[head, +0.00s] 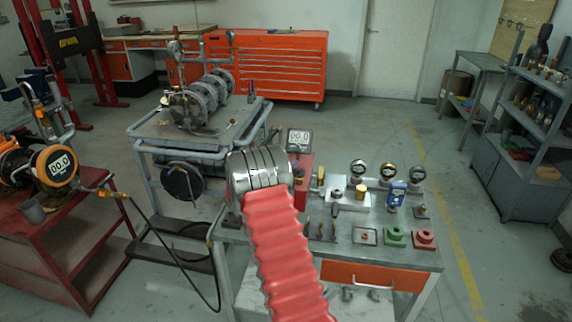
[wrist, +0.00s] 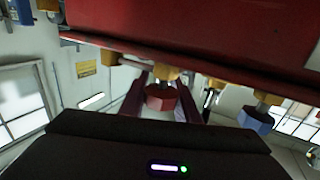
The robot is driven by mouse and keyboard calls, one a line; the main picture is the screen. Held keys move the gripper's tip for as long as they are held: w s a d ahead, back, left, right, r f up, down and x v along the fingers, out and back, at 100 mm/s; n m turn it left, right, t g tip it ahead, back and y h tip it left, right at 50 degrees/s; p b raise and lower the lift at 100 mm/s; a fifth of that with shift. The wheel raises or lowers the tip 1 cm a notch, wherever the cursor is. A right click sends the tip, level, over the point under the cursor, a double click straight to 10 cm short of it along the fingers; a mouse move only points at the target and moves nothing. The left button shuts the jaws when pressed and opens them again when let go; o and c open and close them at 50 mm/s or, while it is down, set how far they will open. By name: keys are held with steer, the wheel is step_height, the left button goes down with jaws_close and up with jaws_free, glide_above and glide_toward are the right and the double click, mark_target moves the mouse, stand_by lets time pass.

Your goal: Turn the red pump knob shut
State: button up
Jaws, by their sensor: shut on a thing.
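The red knob (wrist: 160,98) shows in the middle of the wrist view, below a brass fitting on the underside of a large red body (wrist: 200,35). My gripper (wrist: 163,84) has one dark reddish finger on each side of the knob and is shut on it. In the head view my arm, with its red ribbed sleeve and metal wrist, reaches to the workbench. It hides the gripper and the knob there. Part of a red pump body with a display (head: 299,139) above it shows just behind the wrist.
A blue knob (wrist: 257,118) hangs to the right of the red one in the wrist view. The workbench (head: 385,252) holds gauges, a blue meter (head: 397,193) and green and red blocks. A cart with a large valve assembly (head: 200,97) stands behind left. The floor at right is open.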

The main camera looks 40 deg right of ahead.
steer(key=shift+s+a+m+g, duration=0.15)
steer(key=shift+m+g, duration=1.05)
steer(key=shift+g, duration=0.6)
steer(key=o, duration=0.8)
steer(key=shift+c, duration=0.2)
steer(key=shift+o, duration=1.4)
steer(key=shift+s, duration=0.15)
steer(key=a, duration=1.3)
steer(key=shift+a, duration=0.3)
